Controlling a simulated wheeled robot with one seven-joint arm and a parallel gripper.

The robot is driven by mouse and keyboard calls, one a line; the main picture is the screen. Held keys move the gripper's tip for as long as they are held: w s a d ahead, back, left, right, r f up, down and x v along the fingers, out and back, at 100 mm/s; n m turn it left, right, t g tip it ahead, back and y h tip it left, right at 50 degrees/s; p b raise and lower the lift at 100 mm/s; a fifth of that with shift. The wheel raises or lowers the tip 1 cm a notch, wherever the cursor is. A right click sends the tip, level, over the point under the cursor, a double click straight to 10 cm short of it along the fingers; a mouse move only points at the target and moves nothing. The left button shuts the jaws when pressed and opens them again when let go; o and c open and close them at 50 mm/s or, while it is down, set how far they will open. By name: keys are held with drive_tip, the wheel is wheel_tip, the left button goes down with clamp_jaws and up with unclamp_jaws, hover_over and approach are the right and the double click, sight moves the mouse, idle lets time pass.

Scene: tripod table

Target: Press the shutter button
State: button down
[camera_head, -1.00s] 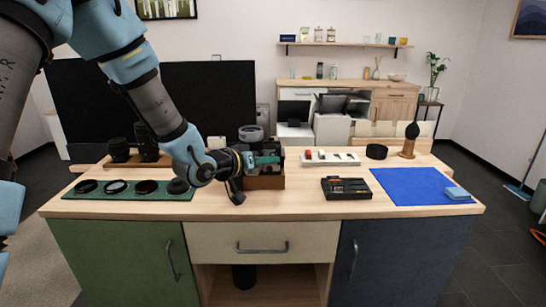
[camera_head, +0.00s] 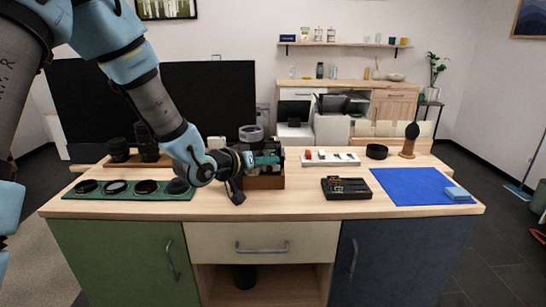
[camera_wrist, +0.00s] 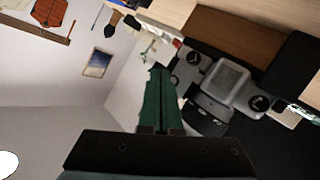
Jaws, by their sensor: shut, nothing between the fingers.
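A silver-and-black camera (camera_wrist: 228,82) shows in the wrist view with its raised prism housing and dials, tilted in the picture. In the head view it is mostly hidden behind my gripper, over a brown wooden stand (camera_head: 265,183). My gripper (camera_wrist: 157,75) has its green fingers together and empty. In the wrist view the fingertips appear close beside the camera's end, near a dial (camera_wrist: 192,57). I cannot tell whether they touch it. In the head view my gripper (camera_head: 272,160) lies roughly level, pointing right. The shutter button cannot be made out clearly.
A green mat (camera_head: 118,196) with several round filters lies at left. Dark lenses (camera_head: 119,150) stand behind it. A black box (camera_head: 346,188), a white tray (camera_head: 318,159) and a blue cloth (camera_head: 405,185) lie to the right. The front middle of the table is clear.

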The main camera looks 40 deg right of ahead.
drive_tip(key=shift+w+d, duration=0.25)
drive_tip(key=shift+w, duration=0.05)
drive_tip(key=shift+w+d, duration=0.2)
idle(0.8)
drive_tip(key=shift+s+a, duration=0.45)
drive_tip(key=shift+s, duration=0.05)
drive_tip(key=shift+s+a+b, duration=0.25)
drive_tip(key=shift+s+a, duration=0.55)
drive_tip(key=shift+s, duration=0.2)
drive_tip(key=shift+s+a+b, duration=0.25)
drive_tip(key=shift+s+a, duration=0.55)
drive_tip(key=shift+s, duration=0.15)
idle(1.5)
